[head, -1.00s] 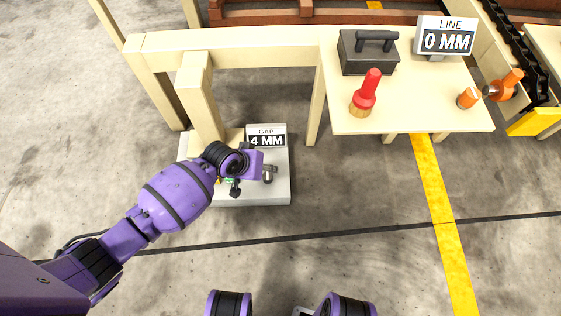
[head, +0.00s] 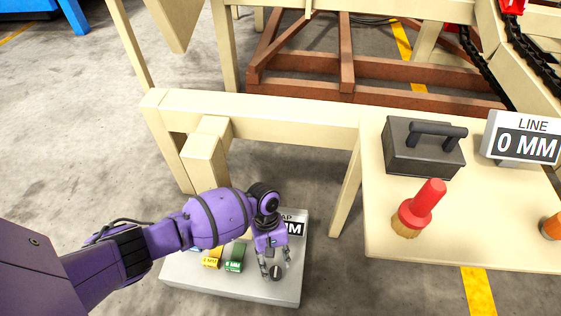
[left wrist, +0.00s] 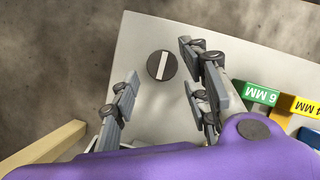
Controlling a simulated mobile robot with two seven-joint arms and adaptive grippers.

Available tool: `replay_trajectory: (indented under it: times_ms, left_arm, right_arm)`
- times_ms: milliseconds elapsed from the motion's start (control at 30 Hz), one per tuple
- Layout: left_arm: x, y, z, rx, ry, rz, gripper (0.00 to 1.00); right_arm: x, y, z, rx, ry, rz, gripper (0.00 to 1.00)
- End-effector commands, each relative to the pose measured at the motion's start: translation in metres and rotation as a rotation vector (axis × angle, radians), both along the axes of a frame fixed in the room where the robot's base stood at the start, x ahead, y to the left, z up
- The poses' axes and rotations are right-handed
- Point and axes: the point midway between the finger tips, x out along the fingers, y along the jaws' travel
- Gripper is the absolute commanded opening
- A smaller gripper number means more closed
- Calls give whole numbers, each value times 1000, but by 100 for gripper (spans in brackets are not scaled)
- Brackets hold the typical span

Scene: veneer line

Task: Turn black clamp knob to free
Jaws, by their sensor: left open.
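The black clamp knob (left wrist: 162,65) is a round dark disc with a white stripe, on a pale grey base (left wrist: 135,45). In the left wrist view the stripe runs nearly upright. The knob also shows in the head view (head: 276,273), near the base's front right. My left gripper (head: 274,264) points down at the knob with its fingers apart and nothing between the pads that I can see held. In the left wrist view the open fingers (left wrist: 158,64) stand to either side of the knob; contact is not visible. My right gripper is out of view.
A green block (left wrist: 261,94) and a yellow block (left wrist: 299,106) lie on the base beside the gripper. The GAP sign (head: 295,228) is partly hidden by my arm. A cream bench (head: 400,252) at right carries a black toolbox (head: 410,155) and a red-handled brush (head: 420,205).

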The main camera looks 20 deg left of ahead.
Motion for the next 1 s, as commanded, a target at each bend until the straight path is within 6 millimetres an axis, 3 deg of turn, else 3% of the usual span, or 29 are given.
replay_trajectory:
  times_ms: [100,200,467,800,1000]
  left_arm:
    - [-5,-5,-21,0,0,-1,42]
    - [-7,-8,-28,1,-2,0,42]
    - [-7,-8,-29,0,-4,0,42]
    - [-7,-9,-29,-1,-6,0,1]
    - [-6,-9,-28,-2,-7,16,1]
  right_arm:
    - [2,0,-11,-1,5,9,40]
    - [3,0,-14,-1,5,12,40]
    - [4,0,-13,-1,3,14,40]
    - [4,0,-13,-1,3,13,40]
    - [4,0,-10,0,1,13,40]
